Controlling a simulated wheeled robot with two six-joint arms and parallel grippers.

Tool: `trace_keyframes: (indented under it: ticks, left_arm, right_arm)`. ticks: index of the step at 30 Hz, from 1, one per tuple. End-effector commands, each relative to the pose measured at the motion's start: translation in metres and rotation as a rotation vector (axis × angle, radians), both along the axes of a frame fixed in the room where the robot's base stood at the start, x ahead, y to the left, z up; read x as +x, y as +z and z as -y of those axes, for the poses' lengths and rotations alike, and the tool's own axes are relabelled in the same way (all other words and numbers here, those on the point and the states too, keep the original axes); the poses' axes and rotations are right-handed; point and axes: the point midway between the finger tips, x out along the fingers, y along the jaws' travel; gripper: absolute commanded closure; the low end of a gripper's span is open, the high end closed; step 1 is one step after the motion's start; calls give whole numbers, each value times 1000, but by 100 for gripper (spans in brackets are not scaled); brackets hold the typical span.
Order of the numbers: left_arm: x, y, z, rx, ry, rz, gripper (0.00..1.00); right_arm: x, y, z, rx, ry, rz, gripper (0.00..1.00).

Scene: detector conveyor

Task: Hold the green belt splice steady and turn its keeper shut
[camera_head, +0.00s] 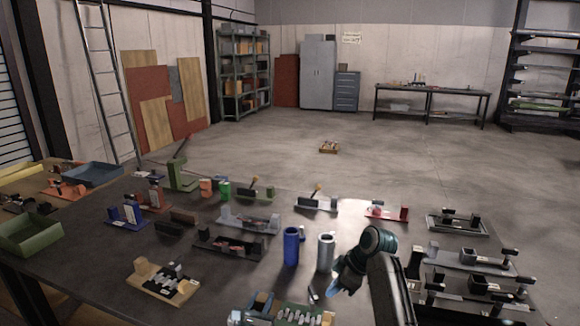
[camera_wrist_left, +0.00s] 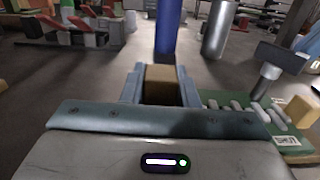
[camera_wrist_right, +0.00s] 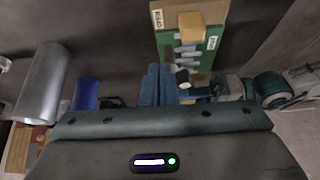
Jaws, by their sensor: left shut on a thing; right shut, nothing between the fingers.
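The green belt splice (camera_head: 290,312) lies at the table's near edge, with pale bars across its middle and tan end blocks. It also shows in the left wrist view (camera_wrist_left: 235,103) and right wrist view (camera_wrist_right: 175,45), with OPEN and SHUT labels. My left gripper (camera_wrist_left: 160,82) is shut on a tan end block (camera_wrist_left: 160,78). A grey lever-like part (camera_wrist_left: 272,72), perhaps the keeper, rises above the splice; its angle relative to the labels is unclear. My right gripper (camera_head: 338,288) is shut and empty, right of the splice; its fingertips (camera_wrist_right: 160,72) look close to the bars, contact unclear.
A blue cylinder (camera_head: 291,247) and a silver cylinder (camera_head: 325,252) stand just behind the splice. A tan-based fixture (camera_head: 160,280) lies to the left. Several other fixtures crowd the table's right side and back. A green tray (camera_head: 30,237) sits far left.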

Motion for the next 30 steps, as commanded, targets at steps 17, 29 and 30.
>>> trace_keyframes:
  ticks: [17, 29, 30]
  left_arm:
    - [0, 0, 0, 0, 0, -1, 100]
    - [0, 0, 0, 0, 0, -1, 100]
    - [0, 0, 0, 0, 0, -1, 100]
  right_arm:
    - [0, -1, -2, 0, 0, 0, 100]
    - [0, -1, -7, 0, 0, 0, 100]
    - [0, -1, -7, 0, 0, 0, 100]
